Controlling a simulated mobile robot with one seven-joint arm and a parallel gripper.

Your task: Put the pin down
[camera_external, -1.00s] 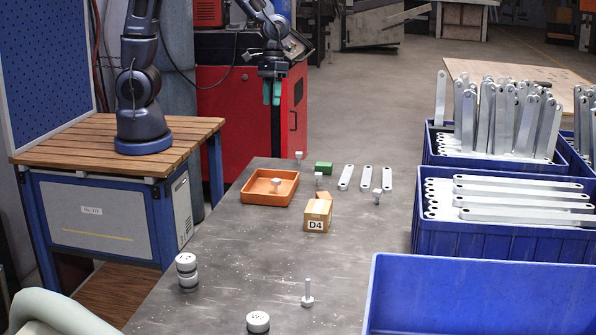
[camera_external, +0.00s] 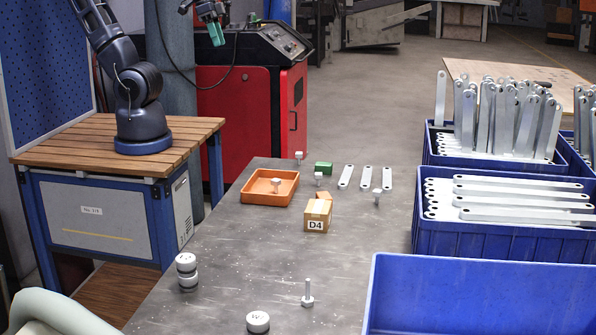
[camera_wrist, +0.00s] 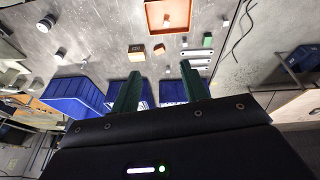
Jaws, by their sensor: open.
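Several small pale metal pins are on the grey table. One pin (camera_external: 277,183) is inside the orange tray (camera_external: 250,197). Others stand near the table's far end: one at the back (camera_external: 299,157), one by the green block (camera_external: 319,178), one by the flat brackets (camera_external: 377,195). A longer pin with a wide foot (camera_external: 308,292) stands upright near the front. I cannot tell which one the task means. My gripper (camera_external: 214,28) is high up behind the table, apart from all of them. In the wrist view its green fingers (camera_wrist: 160,68) are spread with nothing between them.
A box marked D4 (camera_external: 317,216), a green block (camera_external: 323,168) and flat brackets (camera_external: 366,177) are near the tray. White round pieces (camera_external: 258,322) stand at the front. Blue bins (camera_external: 480,295) line the right side. The table's middle is clear.

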